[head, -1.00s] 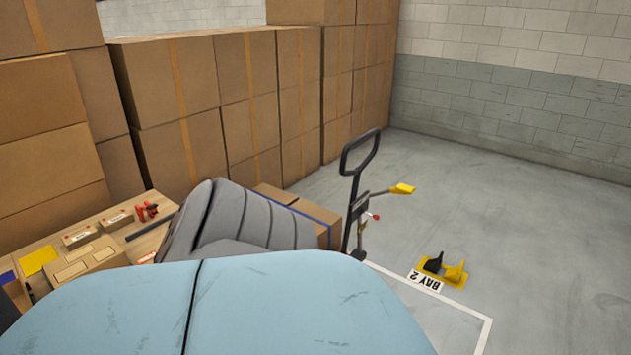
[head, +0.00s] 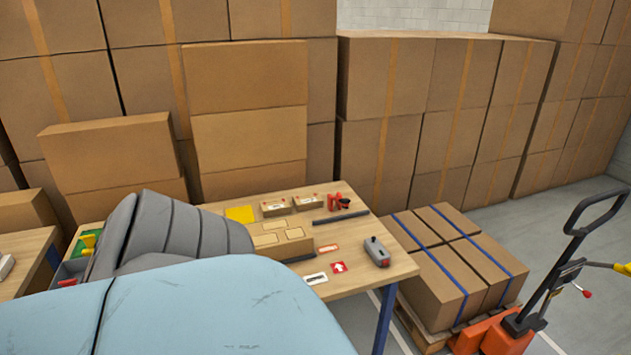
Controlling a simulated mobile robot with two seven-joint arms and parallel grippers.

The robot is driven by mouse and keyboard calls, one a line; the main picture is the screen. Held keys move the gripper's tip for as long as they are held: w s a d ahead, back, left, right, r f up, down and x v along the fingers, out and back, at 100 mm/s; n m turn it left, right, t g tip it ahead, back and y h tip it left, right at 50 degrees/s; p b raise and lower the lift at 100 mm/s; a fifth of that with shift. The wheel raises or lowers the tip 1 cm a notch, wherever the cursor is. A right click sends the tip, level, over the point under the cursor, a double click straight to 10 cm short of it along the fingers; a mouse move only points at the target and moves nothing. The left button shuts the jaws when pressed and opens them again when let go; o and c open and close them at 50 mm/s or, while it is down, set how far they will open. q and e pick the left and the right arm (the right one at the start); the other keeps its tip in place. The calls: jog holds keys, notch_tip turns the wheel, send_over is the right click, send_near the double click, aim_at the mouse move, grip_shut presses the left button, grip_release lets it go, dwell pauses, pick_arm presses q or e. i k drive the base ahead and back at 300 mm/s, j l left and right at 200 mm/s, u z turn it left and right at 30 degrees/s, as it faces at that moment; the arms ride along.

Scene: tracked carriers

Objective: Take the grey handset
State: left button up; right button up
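The grey handset (head: 377,252) lies near the right front corner of a wooden table. It is a small grey block with a darker stub on top and a small reddish part at its lower end. Nothing is touching it and it is fully in sight. Neither of my grippers is in the head view. A large light blue and ribbed grey part of my own body fills the lower left and hides the table's left part.
Beside the handset lie a red label (head: 338,267) and a white label (head: 315,279). Behind are cartons (head: 280,239), a dark bar (head: 341,217) and a red tool (head: 341,202). Strapped boxes (head: 452,285) on a pallet and an orange pallet truck (head: 505,335) stand right. Stacked boxes back the table.

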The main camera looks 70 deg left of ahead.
aim_at(377, 251)
jog(key=l+u, duration=0.15)
jog(key=u, duration=0.25)
jog(key=l+u, duration=0.2)
jog(key=u, duration=0.2)
jog(key=l+u, duration=0.2)
jog(key=u, duration=0.2)
jog(key=l+u, duration=0.15)
jog(key=u, duration=0.25)
jog(key=l+u, duration=0.15)
jog(key=u, duration=0.3)
jog(key=i+u, duration=0.25)
jog(key=i, duration=1.15)
